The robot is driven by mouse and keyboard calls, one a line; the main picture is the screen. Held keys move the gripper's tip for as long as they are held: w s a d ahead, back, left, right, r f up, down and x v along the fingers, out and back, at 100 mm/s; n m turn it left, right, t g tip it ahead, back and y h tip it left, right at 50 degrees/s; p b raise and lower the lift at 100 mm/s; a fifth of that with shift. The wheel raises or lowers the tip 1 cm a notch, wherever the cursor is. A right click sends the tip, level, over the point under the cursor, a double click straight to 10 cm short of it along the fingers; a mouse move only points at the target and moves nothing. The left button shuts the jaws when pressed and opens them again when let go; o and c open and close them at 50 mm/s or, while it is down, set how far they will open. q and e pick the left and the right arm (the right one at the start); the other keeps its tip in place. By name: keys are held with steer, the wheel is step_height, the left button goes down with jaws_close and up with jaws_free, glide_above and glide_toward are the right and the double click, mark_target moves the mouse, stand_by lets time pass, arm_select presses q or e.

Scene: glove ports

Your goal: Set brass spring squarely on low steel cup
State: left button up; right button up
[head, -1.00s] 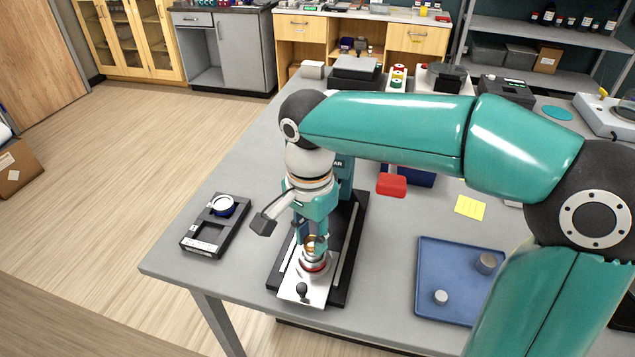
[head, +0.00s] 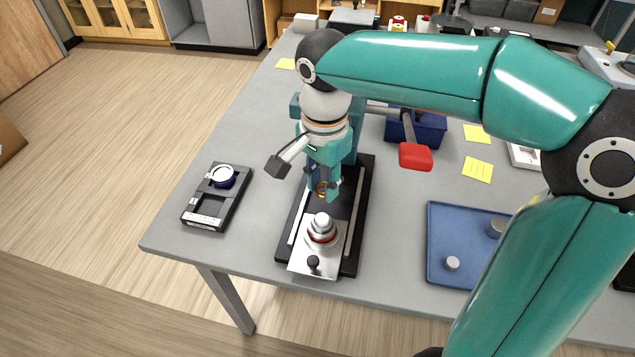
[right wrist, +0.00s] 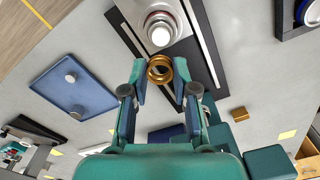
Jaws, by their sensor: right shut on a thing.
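My right gripper (head: 322,188) is shut on the brass spring (right wrist: 159,69), a short golden ring between its fingertips. The spring also shows partly in the head view (head: 321,187), half hidden by the fingers. The low steel cup (head: 321,229) stands on a bright plate at the front of the black base, with a red ring around it. In the right wrist view the cup (right wrist: 160,32) lies just beyond the spring. The spring is held clear of the cup, above and behind it in the head view. My left gripper is not in view.
The teal press column stands close behind my gripper. Its lever has a red block (head: 415,156) out to the right. A black fixture (head: 197,208) stands at left, a blue tray (head: 440,215) with grey cylinders at right.

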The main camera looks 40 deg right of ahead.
mark_target(322, 218)
steer(key=shift+f+b, duration=2.3)
steer(key=shift+f, duration=0.6)
steer(key=shift+f+b, duration=0.7)
steer(key=shift+f, duration=0.35)
steer(key=o, duration=0.9)
steer(key=shift+c, duration=0.2)
steer(key=shift+r, duration=0.1)
step_height(322, 218, up, 12)
steer(key=shift+f, duration=0.1)
